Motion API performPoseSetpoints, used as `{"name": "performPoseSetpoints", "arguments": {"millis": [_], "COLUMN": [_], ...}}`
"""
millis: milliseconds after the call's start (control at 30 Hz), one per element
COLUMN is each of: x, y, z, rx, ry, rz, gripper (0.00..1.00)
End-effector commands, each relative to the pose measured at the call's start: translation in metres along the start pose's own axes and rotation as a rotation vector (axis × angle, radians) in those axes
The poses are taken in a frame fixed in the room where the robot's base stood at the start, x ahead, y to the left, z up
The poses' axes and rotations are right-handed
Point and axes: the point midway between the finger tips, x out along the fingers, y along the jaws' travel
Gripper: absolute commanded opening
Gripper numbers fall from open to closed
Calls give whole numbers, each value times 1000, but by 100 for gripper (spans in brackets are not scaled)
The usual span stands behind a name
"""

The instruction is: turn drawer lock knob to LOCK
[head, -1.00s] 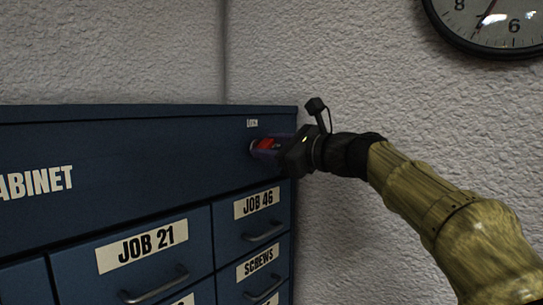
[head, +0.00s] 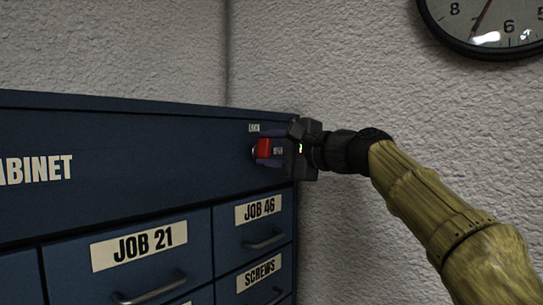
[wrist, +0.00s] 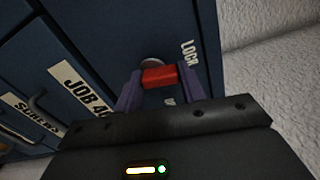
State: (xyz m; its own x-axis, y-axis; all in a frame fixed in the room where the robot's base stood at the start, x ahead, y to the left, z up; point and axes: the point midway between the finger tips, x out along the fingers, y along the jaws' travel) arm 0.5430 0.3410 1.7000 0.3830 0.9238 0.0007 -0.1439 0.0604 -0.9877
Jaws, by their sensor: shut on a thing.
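The red lock knob (head: 263,148) is on the upper right front of the blue cabinet (head: 150,150). A "LOCK" label (head: 254,128) is above it, and a second label (head: 278,151), seemingly "OPEN", is to its right. My gripper (head: 268,146) reaches in from the right, with purple fingers above and below the knob. I cannot tell exactly where the knob points.
Labelled drawers with handles, "JOB 21" (head: 139,247), "JOB 46" (head: 258,209) and "SCREWS" (head: 258,269), lie below the knob. The textured wall (head: 350,80) is behind and right of the cabinet. A clock (head: 490,22) hangs at upper right.

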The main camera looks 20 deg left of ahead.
Motion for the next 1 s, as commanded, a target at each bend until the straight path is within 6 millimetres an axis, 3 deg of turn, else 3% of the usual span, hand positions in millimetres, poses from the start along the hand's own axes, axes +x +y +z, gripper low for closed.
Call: {"name": "performPoseSetpoints", "arguments": {"millis": [300,800,833,933,1000], "x": [0,0,0,0,0], "y": [2,2,2,2,2], "z": [0,1,1,1,1], "rx": [-147,-173,-173,-173,-172], "ry": [0,-1,-1,-1,-1], "rz": [3,4,4,4,3], "gripper": [17,17,42,62,62]}}
